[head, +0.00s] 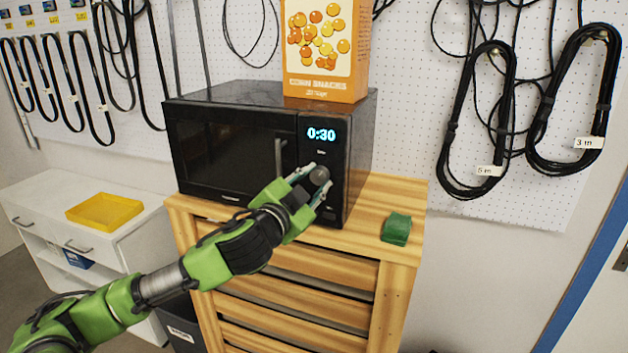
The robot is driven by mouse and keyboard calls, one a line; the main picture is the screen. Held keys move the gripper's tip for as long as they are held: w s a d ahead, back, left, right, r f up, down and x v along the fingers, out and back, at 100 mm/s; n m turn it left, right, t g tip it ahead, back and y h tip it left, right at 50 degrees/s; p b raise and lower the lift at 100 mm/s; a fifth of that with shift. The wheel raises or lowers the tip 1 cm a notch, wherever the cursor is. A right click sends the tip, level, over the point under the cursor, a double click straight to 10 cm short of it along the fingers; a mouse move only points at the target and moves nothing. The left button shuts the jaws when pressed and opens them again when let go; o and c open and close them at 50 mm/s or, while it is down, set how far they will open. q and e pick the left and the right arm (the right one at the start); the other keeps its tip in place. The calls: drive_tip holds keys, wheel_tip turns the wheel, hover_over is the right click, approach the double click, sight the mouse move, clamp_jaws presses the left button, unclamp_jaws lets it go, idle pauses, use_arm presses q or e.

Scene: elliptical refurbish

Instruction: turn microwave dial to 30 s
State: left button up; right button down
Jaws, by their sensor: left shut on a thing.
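A black microwave (230,148) stands on a wooden cabinet, with its door closed. Its blue display (321,134) reads 0:30. The round grey dial (319,176) is on the control panel below the display. My left gripper (313,183) reaches in from the left and is shut on the dial, with its fingers on either side of it. The fingers hide part of the lower panel. My right gripper is not in view.
An orange corn snacks box (325,50) stands on top of the microwave. A small green object (396,228) lies on the wooden cabinet (405,200) to the right. A yellow tray (104,211) sits on a white cabinet at left. Cables hang on the pegboard (400,100) behind.

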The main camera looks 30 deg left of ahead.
use_arm(q)
drive_tip(key=shift+a+r, duration=0.1)
drive_tip(key=shift+r, duration=0.05)
drive_tip(key=o, duration=1.1)
drive_tip(key=shift+w+f, duration=0.2)
drive_tip(key=shift+s, duration=0.1)
drive_tip(key=shift+s+d+r, duration=0.1)
drive_tip(key=shift+s+d, duration=0.1)
drive_tip(key=shift+s, duration=1)
drive_tip(key=shift+s+d, duration=0.25)
drive_tip(key=shift+s, duration=0.9)
drive_tip(key=shift+s+d+r, duration=0.1)
drive_tip(key=shift+s+d, duration=0.1)
drive_tip(key=shift+s, duration=1)
